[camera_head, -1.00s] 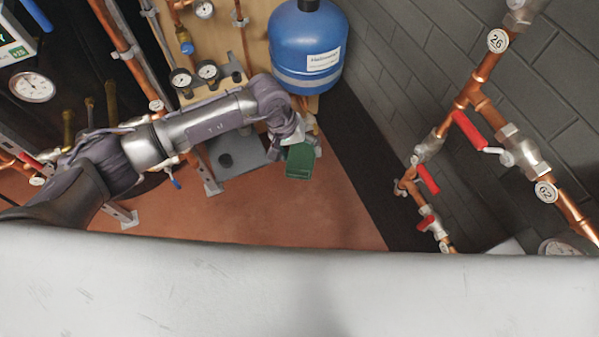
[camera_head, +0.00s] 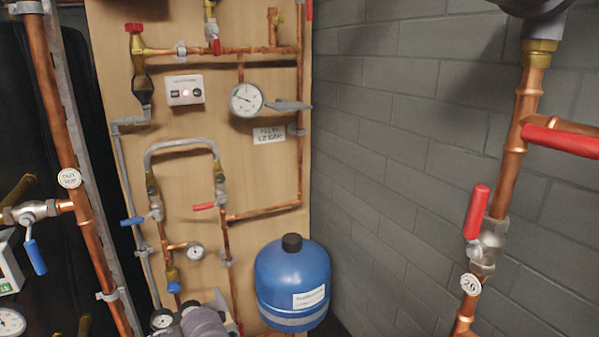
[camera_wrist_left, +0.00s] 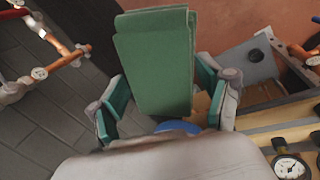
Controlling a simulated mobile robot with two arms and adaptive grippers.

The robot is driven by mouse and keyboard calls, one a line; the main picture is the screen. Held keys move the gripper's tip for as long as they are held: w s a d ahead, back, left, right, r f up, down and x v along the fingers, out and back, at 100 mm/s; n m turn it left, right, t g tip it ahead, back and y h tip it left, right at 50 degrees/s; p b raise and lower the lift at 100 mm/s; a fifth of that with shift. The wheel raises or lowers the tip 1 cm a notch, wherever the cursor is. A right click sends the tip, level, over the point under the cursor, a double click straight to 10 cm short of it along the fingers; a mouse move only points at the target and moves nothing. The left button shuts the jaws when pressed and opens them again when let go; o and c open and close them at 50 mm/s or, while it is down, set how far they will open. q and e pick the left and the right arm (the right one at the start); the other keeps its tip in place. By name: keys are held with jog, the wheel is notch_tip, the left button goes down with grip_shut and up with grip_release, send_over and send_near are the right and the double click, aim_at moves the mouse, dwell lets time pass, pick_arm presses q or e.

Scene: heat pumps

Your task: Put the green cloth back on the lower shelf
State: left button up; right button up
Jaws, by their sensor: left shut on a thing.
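The green cloth (camera_wrist_left: 155,62) is a folded, flat block in the left wrist view. My left gripper (camera_wrist_left: 166,98) is shut on it, with teal-padded fingers on both sides of its near part. The cloth sticks out beyond the fingers, over the dark strip and reddish floor. In the head view only a piece of my left arm shows at the bottom edge; the gripper and cloth are out of that picture. My right gripper is in neither view. I cannot make out the lower shelf in these frames.
A blue tank (camera_head: 292,283) stands before the wooden pipe board (camera_head: 262,185). Copper pipes with red-handled valves (camera_head: 477,212) run along the grey brick wall at right. A grey plate (camera_wrist_left: 248,64) lies near the reddish floor (camera_wrist_left: 285,45) in the wrist view.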

pick_arm(q)
jog(key=s+a+r, duration=0.8)
jog(key=a+r, duration=0.1)
jog(key=r, duration=0.2)
jog(key=shift+s+a+m, duration=0.4)
